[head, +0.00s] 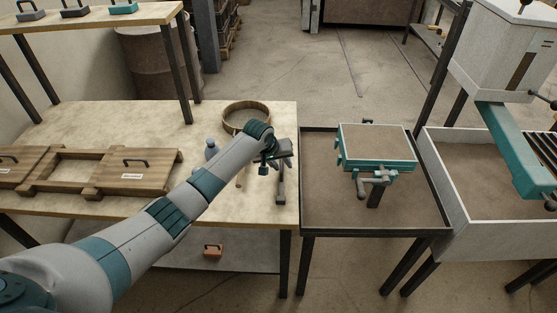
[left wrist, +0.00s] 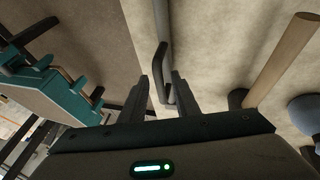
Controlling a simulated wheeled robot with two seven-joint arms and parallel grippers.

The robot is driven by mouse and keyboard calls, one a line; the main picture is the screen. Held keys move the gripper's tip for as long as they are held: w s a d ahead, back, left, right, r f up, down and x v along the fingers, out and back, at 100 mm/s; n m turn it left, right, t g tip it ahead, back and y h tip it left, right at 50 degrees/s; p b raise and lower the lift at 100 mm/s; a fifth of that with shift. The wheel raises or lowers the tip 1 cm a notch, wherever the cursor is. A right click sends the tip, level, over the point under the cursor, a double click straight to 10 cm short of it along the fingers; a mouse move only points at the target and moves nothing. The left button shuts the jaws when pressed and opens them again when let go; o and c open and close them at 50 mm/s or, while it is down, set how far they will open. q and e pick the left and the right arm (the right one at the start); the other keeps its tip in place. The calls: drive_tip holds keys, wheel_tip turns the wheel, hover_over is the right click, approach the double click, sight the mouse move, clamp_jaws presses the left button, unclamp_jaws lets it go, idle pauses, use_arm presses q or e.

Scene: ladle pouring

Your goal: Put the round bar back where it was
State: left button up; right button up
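A long grey metal bar (head: 281,190) with a bent, hook-like handle lies on the wooden table near its right edge; the handle (left wrist: 157,70) also shows in the left wrist view. A round wooden rod (left wrist: 286,58) lies beside it, mostly hidden by my arm in the head view. I cannot tell for certain which one the task calls the round bar. My left gripper (head: 272,161) is over the grey bar. In the left wrist view its fingers (left wrist: 167,88) stand apart, with the bent handle between or just beyond their tips; contact is unclear. My right gripper is not in view.
Wooden moulding boxes (head: 137,181) lie at left. A teal-framed box (head: 375,145) stands over the dark tray table (head: 320,205). A white-walled bin (head: 447,238) is at right.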

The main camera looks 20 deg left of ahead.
use_arm(q)
drive_tip(key=shift+r, duration=0.15)
drive_tip(key=b+v, duration=0.2)
drive_tip(key=v, duration=1)
drive_tip(key=shift+s, duration=0.15)
